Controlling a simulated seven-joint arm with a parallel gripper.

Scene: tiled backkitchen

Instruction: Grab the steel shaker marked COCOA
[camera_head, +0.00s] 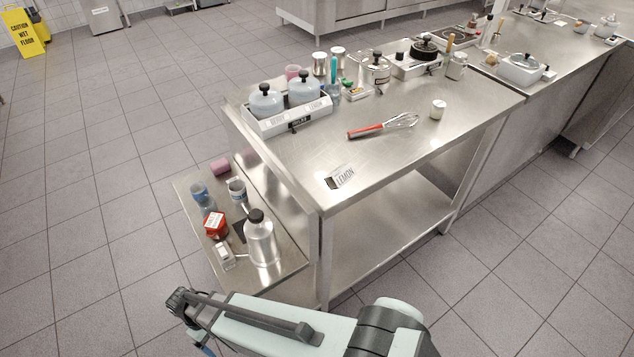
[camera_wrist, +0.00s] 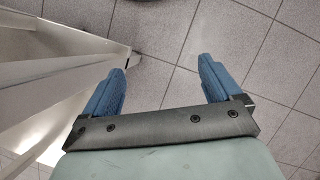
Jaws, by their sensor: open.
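Two steel cylinders (camera_head: 320,65) stand side by side at the back left of the steel table in the head view. They look like shakers, but no COCOA marking is readable on either, so I cannot tell which is the marked one. My gripper (camera_wrist: 162,70) is open and empty in the wrist view, its two blue fingers spread above the tiled floor. In the head view my arm is at the bottom, in front of the low side shelf, well apart from the cylinders. The wrist view shows no shaker.
A rack (camera_head: 290,122) with two lidded pots is at the table's left edge. A red-handled whisk (camera_head: 366,130), a LEMON card (camera_head: 341,178) and a small jar (camera_head: 438,109) lie or stand nearer. The table's middle is mostly clear.

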